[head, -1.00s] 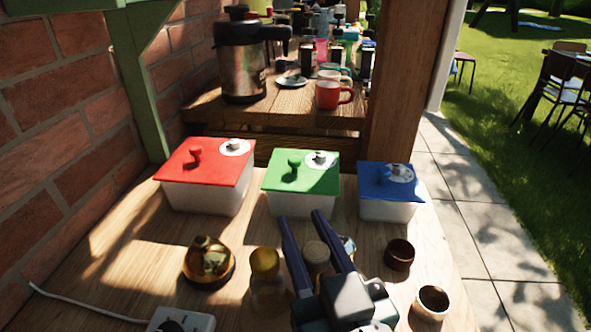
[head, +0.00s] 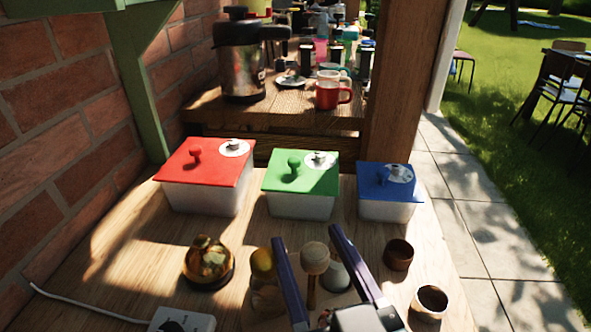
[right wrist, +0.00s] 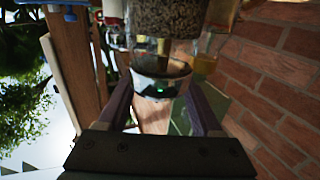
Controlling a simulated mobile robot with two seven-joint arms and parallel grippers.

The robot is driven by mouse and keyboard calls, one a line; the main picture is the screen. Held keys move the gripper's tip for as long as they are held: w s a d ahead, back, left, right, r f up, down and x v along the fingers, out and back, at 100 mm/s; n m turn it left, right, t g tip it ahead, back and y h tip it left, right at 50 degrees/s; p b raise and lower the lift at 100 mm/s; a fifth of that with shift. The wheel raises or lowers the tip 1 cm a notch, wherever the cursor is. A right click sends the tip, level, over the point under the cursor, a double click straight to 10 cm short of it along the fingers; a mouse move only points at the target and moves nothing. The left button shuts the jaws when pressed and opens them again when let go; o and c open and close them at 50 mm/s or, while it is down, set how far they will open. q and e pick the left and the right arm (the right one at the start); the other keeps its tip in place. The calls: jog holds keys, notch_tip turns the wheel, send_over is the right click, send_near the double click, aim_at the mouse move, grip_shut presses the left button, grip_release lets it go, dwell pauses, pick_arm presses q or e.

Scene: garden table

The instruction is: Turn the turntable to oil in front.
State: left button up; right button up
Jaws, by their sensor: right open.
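My right gripper (head: 307,236) is open, its two dark fingers spread on either side of a wooden knob (head: 315,258) on a post. A yellow-topped jar (head: 263,264) stands left of the fingers, and a grey rounded thing (head: 335,276) shows between them, behind the post. The turntable's plate is not clearly visible. In the right wrist view, the fingers have a clear glass jar (right wrist: 160,82) beyond them, a jar of dark grains (right wrist: 170,18) above it and a vessel of amber liquid (right wrist: 205,62), perhaps oil, beside it. I cannot tell whether the fingers touch anything. My left gripper is out of view.
Red (head: 205,175), green (head: 300,185) and blue (head: 390,190) lidded boxes line the back of the table. A gold rounded thing (head: 208,262) stands left. Two small brown cups (head: 398,254) (head: 430,302) stand right. A brick wall (head: 60,140) borders the left.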

jog(key=v, duration=0.7)
jog(key=shift+s, duration=0.15)
jog(key=shift+c, duration=0.4)
